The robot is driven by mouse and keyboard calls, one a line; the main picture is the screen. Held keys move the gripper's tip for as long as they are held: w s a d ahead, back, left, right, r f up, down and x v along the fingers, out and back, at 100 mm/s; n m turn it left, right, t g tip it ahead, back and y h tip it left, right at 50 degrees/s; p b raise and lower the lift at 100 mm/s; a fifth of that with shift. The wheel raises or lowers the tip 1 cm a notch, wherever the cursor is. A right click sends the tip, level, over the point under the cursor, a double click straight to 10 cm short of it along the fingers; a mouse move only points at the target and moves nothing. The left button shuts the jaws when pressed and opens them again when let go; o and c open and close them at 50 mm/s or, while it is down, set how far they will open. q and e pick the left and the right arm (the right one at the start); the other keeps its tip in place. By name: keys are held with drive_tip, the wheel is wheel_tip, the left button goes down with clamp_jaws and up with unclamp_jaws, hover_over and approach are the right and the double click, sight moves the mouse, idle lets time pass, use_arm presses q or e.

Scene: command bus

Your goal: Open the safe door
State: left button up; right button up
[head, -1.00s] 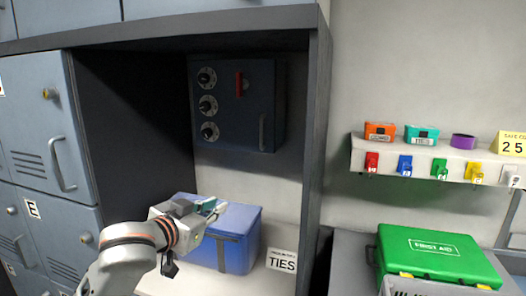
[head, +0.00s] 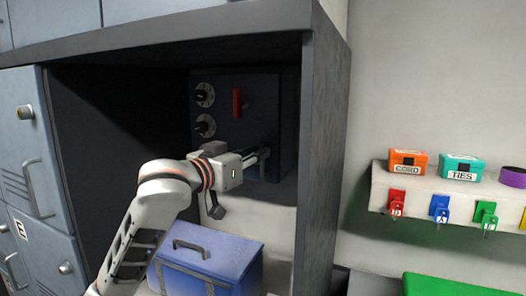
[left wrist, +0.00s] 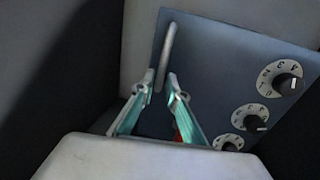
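The dark safe (head: 262,100) is set in the cabinet recess, its door closed. It has white dials (head: 205,94) on its left and a red lever (head: 237,103) near the top. In the left wrist view the dials (left wrist: 280,78) and the door's grey bar handle (left wrist: 167,55) show. My left gripper (head: 266,154) is at the lower right of the door. In the left wrist view its fingers (left wrist: 161,76) are open and apart, with the lower end of the handle appearing between the tips. My arm hides the lowest dial in the head view. My right gripper is out of view.
A blue box (head: 225,250) with a handle stands below my left arm in the recess. The recess side wall (head: 322,150) is close right of the gripper. A shelf (head: 378,190) with small boxes and hanging keys is further right.

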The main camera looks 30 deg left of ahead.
use_arm(q)
drive_tip(key=shift+w+d, duration=0.2)
drive_tip(key=shift+w, duration=1.15)
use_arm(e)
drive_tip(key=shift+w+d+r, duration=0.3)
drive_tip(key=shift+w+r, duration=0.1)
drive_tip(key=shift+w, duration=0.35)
use_arm(q)
drive_tip(key=c, duration=0.4)
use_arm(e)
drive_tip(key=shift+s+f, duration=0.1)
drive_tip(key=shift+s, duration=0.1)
use_arm(q)
drive_tip(key=shift+s+a, duration=0.1)
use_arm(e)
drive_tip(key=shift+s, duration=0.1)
